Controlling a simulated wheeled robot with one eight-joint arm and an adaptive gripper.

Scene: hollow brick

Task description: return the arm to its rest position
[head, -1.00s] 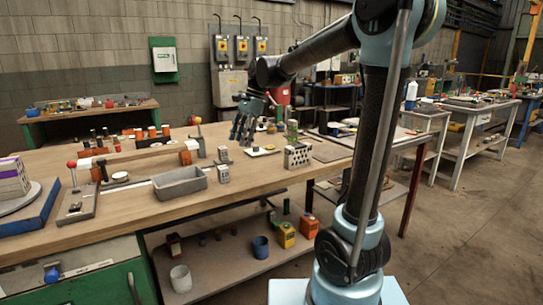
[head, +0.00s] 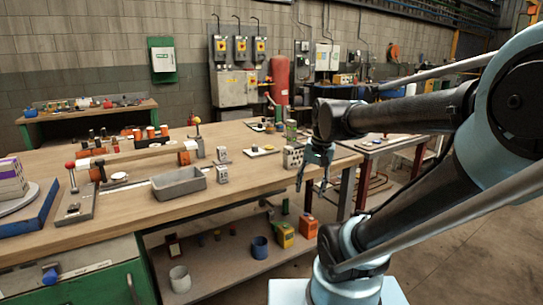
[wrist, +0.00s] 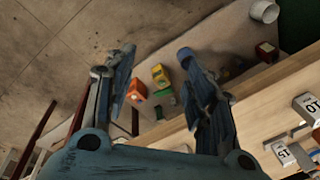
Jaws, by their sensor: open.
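My gripper (head: 315,178) hangs pointing down just off the front edge of the wooden workbench (head: 130,215), at its right part in the head view. In the wrist view my gripper (wrist: 155,75) has its two fingers spread wide apart with nothing between them but the lower shelf and floor far below. My arm is folded back toward its base on the right side of the head view, with the elbow high and close to the camera.
The bench holds a grey tray (head: 179,184), small blocks (head: 222,172) and a perforated block (head: 293,158) near my gripper. The floor at right is open.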

